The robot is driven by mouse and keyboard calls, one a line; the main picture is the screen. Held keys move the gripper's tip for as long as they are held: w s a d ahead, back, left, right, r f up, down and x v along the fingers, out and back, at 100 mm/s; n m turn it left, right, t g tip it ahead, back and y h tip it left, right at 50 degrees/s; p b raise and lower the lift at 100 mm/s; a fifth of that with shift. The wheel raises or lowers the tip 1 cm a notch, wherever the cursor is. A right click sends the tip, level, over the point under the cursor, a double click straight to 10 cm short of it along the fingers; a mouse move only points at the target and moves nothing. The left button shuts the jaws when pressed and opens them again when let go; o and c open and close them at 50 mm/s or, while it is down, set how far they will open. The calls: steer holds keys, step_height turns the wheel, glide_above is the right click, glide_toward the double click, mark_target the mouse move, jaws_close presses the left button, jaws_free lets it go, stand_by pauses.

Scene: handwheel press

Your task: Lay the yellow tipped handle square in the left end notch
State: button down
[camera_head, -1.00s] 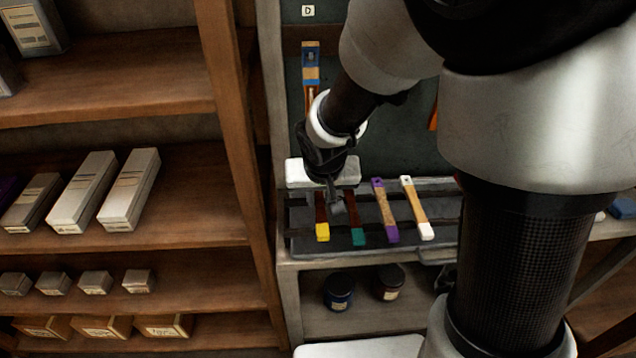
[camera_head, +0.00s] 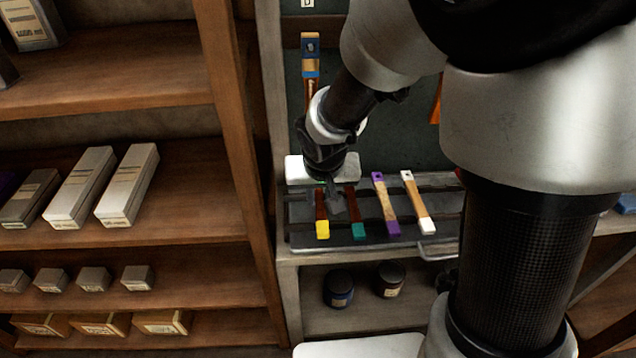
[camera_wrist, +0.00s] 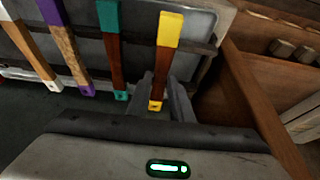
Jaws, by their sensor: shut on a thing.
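The yellow tipped handle (camera_head: 322,228) has a dark red-brown shaft and lies at the left end of the grey slotted rack (camera_head: 298,240). The handle's yellow end points to the front. I cannot tell whether it is seated in the left end notch, which is hidden under it.
Green (camera_head: 358,230), purple (camera_head: 385,205) and white (camera_head: 418,205) tipped handles lie to the right in the rack. A blue-topped brush (camera_head: 311,60) hangs behind. A wooden shelf post (camera_head: 235,150) stands left. Jars (camera_head: 339,289) sit below.

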steer(key=shift+f+b, duration=0.65)
steer(key=shift+b, duration=0.1)
steer(key=c, duration=1.1)
jaws_free()
step_height(320, 180, up, 7)
steer(key=p, duration=0.5)
steer(key=s+d+r+p, duration=0.4)
steer(key=s+r, duration=0.5)
steer(key=r, duration=0.3)
steer(key=s+d+r+t+p, duration=0.1)
steer(key=s+d+r+p, duration=0.4)
steer(key=s+r, duration=0.4)
step_height(320, 180, up, 4)
steer(key=shift+d+r+p, duration=0.15)
steer(key=shift+r+p, duration=0.05)
steer(key=shift+p, duration=0.2)
